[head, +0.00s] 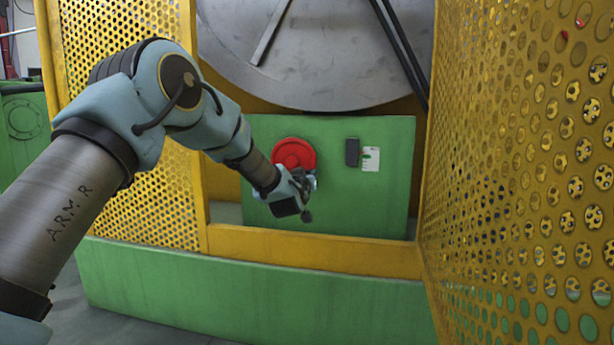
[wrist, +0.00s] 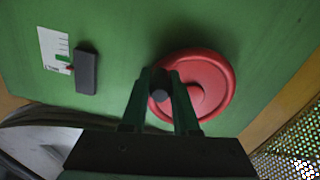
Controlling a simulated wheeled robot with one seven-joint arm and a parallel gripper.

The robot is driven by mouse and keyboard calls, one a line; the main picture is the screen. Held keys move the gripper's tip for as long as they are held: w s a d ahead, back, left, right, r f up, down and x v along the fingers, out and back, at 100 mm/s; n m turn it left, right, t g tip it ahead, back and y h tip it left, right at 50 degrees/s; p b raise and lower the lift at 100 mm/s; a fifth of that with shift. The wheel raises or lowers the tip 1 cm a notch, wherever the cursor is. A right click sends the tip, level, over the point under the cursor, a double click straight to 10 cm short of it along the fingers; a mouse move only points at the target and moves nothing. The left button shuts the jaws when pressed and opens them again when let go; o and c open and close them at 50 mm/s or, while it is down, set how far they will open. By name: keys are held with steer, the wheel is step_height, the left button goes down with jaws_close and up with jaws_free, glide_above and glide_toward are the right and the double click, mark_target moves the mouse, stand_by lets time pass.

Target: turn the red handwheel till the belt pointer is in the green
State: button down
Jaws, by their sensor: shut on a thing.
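The red handwheel (head: 293,153) is mounted on a green panel and also shows in the wrist view (wrist: 215,75). My gripper (head: 304,183) is at the wheel's lower right rim in the head view. In the wrist view, my gripper (wrist: 160,78) has its two fingers on either side of the wheel's dark handle knob (wrist: 160,90), shut on it. The white belt scale (head: 371,164) has a green band; it also shows in the wrist view (wrist: 51,44). There, a small red pointer (wrist: 69,68) appears beside the green band, just off it towards the picture's bottom.
A dark grey block (head: 352,152) stands between wheel and scale. Yellow perforated guards (head: 520,150) flank the opening on both sides. A yellow sill (head: 310,248) runs below the panel, and a large grey disc (head: 320,50) is above.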

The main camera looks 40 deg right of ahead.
mark_target(310, 151)
steer(key=r+n, duration=0.1)
steer(key=n+p, duration=0.1)
steer(key=n, duration=0.1)
steer(key=shift+s+d+r, duration=0.1)
steer(key=shift+s+r, duration=0.1)
steer(key=shift+r, duration=0.2)
step_height(310, 151, up, 2)
steer(key=n+p, duration=0.1)
steer(key=n, duration=0.2)
steer(key=shift+n, duration=0.3)
steer(key=shift+w+a+r+n+p, duration=0.15)
steer(key=shift+r+n, duration=0.25)
steer(key=shift+n, duration=0.45)
steer(key=shift+w+r+n+p, duration=0.1)
steer(key=shift+r+n+p, duration=0.15)
steer(key=shift+r+n, duration=0.4)
steer(key=shift+w+a+r+n+p, duration=0.1)
steer(key=shift+w+r+n+p, duration=0.1)
steer(key=shift+n, duration=0.8)
steer(key=c, duration=0.7)
jaws_free()
steer(key=shift+a, duration=0.1)
steer(key=p+v, duration=0.3)
steer(key=v, duration=0.7)
steer(key=shift+s+a, duration=0.2)
steer(key=shift+a, duration=0.05)
